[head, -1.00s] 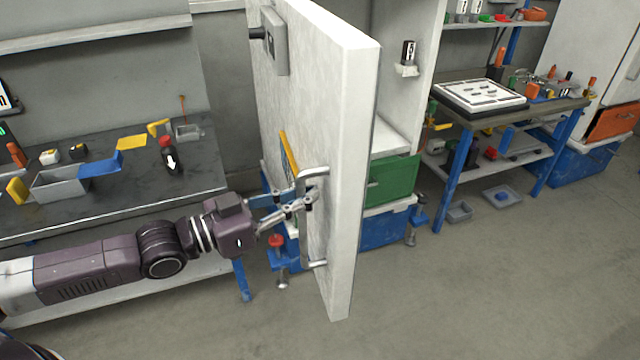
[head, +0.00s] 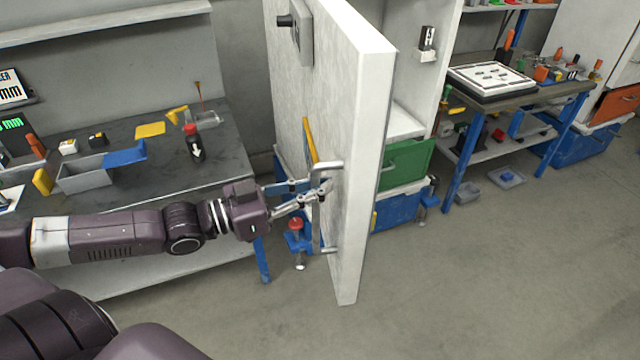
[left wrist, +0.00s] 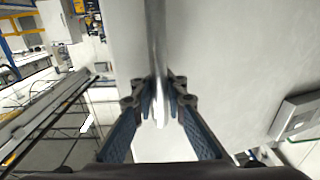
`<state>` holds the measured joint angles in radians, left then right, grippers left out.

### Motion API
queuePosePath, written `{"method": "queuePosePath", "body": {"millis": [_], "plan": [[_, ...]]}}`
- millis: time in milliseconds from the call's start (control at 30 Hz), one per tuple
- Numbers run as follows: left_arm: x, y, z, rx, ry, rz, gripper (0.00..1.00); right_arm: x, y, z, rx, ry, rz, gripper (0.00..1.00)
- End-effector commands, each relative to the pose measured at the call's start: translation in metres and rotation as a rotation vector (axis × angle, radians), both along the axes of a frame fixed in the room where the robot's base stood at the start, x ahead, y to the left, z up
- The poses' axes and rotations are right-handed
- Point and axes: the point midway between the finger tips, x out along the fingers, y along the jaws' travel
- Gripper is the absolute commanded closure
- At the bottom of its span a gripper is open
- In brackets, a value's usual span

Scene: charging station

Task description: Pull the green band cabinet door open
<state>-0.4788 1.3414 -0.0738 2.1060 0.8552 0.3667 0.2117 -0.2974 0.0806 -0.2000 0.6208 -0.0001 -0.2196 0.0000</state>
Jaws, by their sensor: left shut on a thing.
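The white cabinet door (head: 362,170) stands wide open, swung out from the cabinet, in the middle of the head view. A grey bar handle (head: 318,230) is fixed to its left face. My left gripper (head: 324,188) is shut on this handle. In the left wrist view the handle (left wrist: 155,40) runs between the two fingers of the gripper (left wrist: 160,105). No green band shows on the door faces in view; a green drawer or bin (head: 408,164) shows inside the cabinet behind the door. My right gripper is not in view.
A dark workbench (head: 110,185) with a grey tray, tools and a black bottle stands at the left. A blue box (head: 398,210) sits low in the cabinet. A blue-legged bench (head: 470,140) stands at the right. The floor right of the door is clear.

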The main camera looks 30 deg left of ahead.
Motion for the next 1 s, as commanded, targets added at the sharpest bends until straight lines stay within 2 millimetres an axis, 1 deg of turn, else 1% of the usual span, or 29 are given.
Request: {"method": "queuePosePath", "body": {"millis": [33,67,100,267,667,1000], "plan": [[-0.003,-0.003,-0.006,0.005,0.014,-0.006,1.00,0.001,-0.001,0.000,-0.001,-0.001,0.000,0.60],[-0.003,-0.003,-0.006,0.005,0.014,-0.006,1.00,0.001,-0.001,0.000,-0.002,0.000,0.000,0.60],[-0.003,-0.003,-0.006,0.005,0.014,-0.005,0.88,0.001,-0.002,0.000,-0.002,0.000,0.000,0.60],[-0.002,-0.002,-0.005,0.004,0.011,-0.004,0.70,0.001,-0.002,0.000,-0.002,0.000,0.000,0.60],[-0.002,0.001,-0.003,0.002,0.006,0.000,0.70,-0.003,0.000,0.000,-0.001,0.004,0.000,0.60],[-0.013,0.010,-0.004,0.002,0.010,0.002,0.70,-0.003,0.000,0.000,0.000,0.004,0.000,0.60]]}}
